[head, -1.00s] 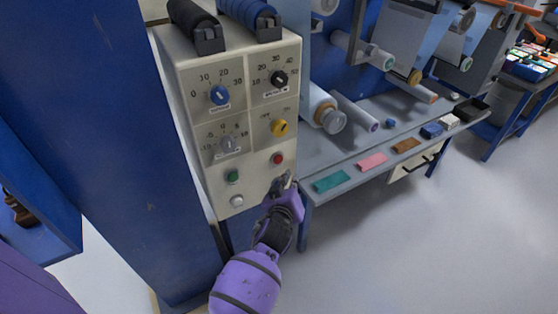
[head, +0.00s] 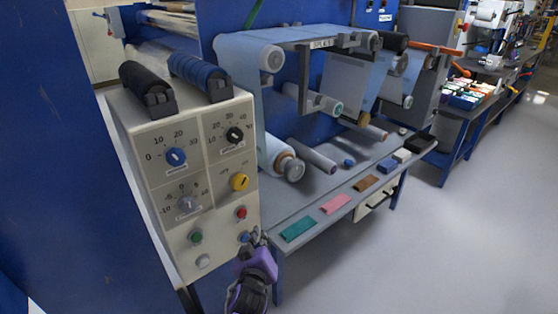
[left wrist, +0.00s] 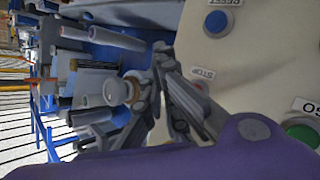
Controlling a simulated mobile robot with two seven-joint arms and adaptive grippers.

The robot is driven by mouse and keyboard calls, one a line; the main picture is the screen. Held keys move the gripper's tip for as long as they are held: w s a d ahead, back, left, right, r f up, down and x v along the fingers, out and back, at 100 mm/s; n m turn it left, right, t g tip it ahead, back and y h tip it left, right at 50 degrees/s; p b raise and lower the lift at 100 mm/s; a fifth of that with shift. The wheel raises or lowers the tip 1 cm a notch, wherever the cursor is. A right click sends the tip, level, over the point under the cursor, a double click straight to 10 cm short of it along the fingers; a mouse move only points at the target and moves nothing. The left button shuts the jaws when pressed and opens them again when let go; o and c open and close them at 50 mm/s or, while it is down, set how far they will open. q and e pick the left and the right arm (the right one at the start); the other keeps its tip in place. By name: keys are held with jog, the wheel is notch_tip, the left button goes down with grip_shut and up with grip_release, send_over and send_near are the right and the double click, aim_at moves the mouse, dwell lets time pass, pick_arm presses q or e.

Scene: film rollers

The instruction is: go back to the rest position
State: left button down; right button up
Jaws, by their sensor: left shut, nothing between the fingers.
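My left gripper (head: 257,236) is shut and empty. In the head view it is in front of the lower right corner of the cream control panel (head: 215,222). I cannot tell whether it touches the panel. In the left wrist view the closed fingers (left wrist: 160,65) point upward beside the panel face (left wrist: 262,70). A blue button (left wrist: 217,22) shows there, and a green button (left wrist: 302,130) sits at the right edge. In the head view the red button (head: 240,212) and green button (head: 195,237) are visible. My right gripper is not in view.
A blue machine with film rollers (head: 288,167) stands behind and right of the panel. Its grey shelf (head: 318,222) holds coloured pads, including a green one (head: 298,229). A blue post (head: 60,160) stands at the left. The floor (head: 440,250) at the right is clear.

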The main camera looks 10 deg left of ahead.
pick_arm(q)
jog(key=s+f+m+g+h+p, duration=0.1)
jog(key=s+p, duration=0.4)
jog(key=s, duration=1.7)
jog(key=s+a+f+m+g+h+p, duration=0.1)
jog(key=s+f+m+g+p, duration=0.2)
jog(key=s, duration=1.9)
jog(key=m+g+p, duration=0.1)
jog(key=m+p, duration=0.1)
jog(key=m, duration=0.1)
jog(key=shift+s+a+m+g+h+p, duration=0.15)
jog(key=shift+a+m+g+h+p, duration=0.15)
jog(key=shift+g, duration=0.1)
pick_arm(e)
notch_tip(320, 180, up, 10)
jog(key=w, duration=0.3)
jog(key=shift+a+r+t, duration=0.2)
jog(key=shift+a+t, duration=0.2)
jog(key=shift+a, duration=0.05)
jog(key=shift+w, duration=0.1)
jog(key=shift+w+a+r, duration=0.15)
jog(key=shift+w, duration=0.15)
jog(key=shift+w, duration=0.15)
